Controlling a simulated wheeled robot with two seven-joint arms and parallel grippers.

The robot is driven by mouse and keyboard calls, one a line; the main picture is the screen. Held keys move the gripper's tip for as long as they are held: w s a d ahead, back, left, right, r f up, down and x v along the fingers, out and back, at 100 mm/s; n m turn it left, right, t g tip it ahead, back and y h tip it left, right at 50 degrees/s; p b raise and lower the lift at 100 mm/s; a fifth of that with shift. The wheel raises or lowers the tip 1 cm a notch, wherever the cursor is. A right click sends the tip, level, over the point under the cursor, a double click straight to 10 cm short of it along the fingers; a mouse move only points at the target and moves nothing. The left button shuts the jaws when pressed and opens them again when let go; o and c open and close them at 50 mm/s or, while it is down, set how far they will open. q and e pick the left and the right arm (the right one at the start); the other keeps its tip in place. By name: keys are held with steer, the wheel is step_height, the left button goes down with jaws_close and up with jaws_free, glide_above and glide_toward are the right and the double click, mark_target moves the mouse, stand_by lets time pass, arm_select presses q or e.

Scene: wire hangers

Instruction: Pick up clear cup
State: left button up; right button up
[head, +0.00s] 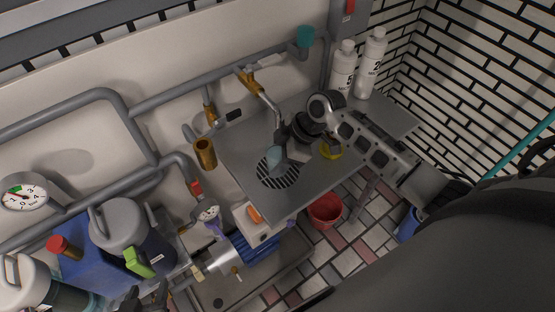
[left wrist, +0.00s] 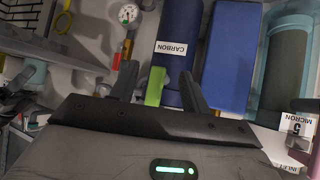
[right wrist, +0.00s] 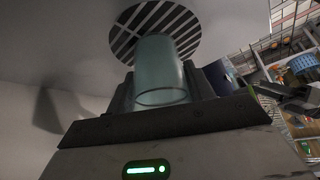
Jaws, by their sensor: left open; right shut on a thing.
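The clear cup (head: 274,156) is a small pale, bluish see-through cylinder by the round slotted drain on the grey counter. My right gripper (head: 284,148) is shut on it. In the right wrist view the clear cup (right wrist: 160,72) sits between the two fingers, with the drain slots (right wrist: 155,27) beyond it. I cannot tell whether the cup touches the counter. My left gripper (head: 148,296) is low in the head view, near the blue filter unit. In the left wrist view its fingers (left wrist: 158,82) are apart, with a green handle (left wrist: 155,87) beyond the gap.
A bent tap (head: 262,92) rises behind the cup. Two white bottles (head: 372,65) stand at the counter's back right. A yellow ring (head: 331,150) lies close to my right arm. A red bucket (head: 325,211) is under the counter's edge. Pipes and a blue carbon canister crowd the left.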

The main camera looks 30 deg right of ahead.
steer(key=shift+r+b, duration=0.1)
steer(key=shift+b, duration=0.2)
steer(key=s+d, duration=0.2)
steer(key=s, duration=1.5)
steer(key=shift+s+d+b, duration=0.25)
steer(key=shift+s+b, duration=0.05)
steer(key=shift+b, duration=0.1)
steer(key=shift+s, duration=0.1)
